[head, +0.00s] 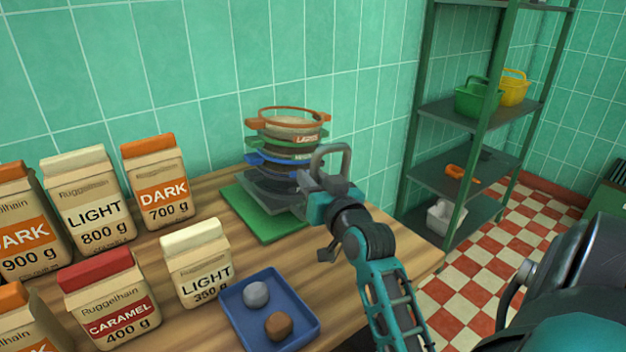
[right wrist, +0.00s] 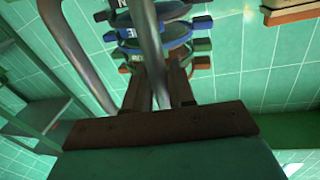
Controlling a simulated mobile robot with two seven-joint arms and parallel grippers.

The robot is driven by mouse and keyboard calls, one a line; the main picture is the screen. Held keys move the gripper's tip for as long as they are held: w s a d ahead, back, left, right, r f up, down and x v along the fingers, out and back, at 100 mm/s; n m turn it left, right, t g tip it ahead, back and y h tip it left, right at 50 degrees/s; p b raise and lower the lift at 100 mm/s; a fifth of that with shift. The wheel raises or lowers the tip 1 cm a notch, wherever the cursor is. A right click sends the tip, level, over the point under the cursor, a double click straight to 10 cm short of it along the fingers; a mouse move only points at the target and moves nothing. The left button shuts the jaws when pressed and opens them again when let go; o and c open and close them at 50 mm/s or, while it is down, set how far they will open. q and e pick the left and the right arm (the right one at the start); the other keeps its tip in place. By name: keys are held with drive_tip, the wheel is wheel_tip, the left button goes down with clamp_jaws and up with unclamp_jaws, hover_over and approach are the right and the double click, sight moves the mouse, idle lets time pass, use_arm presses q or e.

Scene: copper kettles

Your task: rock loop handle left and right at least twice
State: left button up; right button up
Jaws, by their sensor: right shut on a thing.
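A grey metal loop handle (head: 345,153) stands up at the right of a stack of sieves (head: 285,152). My right gripper (head: 318,184) is shut on the handle's lower part. The right wrist view shows the handle's bar (right wrist: 150,55) running between my fingers (right wrist: 158,88), with its other bar (right wrist: 70,45) to the left. The stack has an orange-rimmed sieve on top, then green, blue and dark grey layers. My gripper hides part of the lower right of the stack, and where the handle joins it. My left gripper is not in view.
The stack is on a green board (head: 250,214) at the back of the wooden table. Paper bags (head: 94,205) stand left, and a blue tray (head: 303,297) with two lumps lies in front. A tiled wall is close behind. A green shelf rack (head: 460,115) stands right.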

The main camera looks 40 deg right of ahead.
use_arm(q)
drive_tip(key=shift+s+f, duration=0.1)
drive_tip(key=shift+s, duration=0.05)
use_arm(e)
clamp_jaws()
drive_tip(key=shift+w+a+n+p, duration=0.1)
drive_tip(key=shift+a+n+p, duration=0.3)
drive_tip(key=shift+p, duration=0.1)
drive_tip(key=shift+a+f+n+p, duration=0.1)
drive_tip(key=shift+a+n+p, duration=0.3)
drive_tip(key=shift+n, duration=0.1)
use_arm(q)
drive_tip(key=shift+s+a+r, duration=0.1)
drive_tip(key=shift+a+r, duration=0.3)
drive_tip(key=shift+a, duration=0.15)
use_arm(e)
drive_tip(key=shift+w+a+f+n+t, duration=0.1)
drive_tip(key=shift+a+f+n+t, duration=0.25)
drive_tip(key=shift+a+n, duration=0.35)
drive_tip(key=o, duration=0.5)
unclamp_jaws()
drive_tip(key=shift+d, duration=0.15)
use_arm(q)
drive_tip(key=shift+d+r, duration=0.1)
use_arm(e)
drive_tip(key=shift+o, duration=0.3)
drive_tip(key=shift+f, duration=0.1)
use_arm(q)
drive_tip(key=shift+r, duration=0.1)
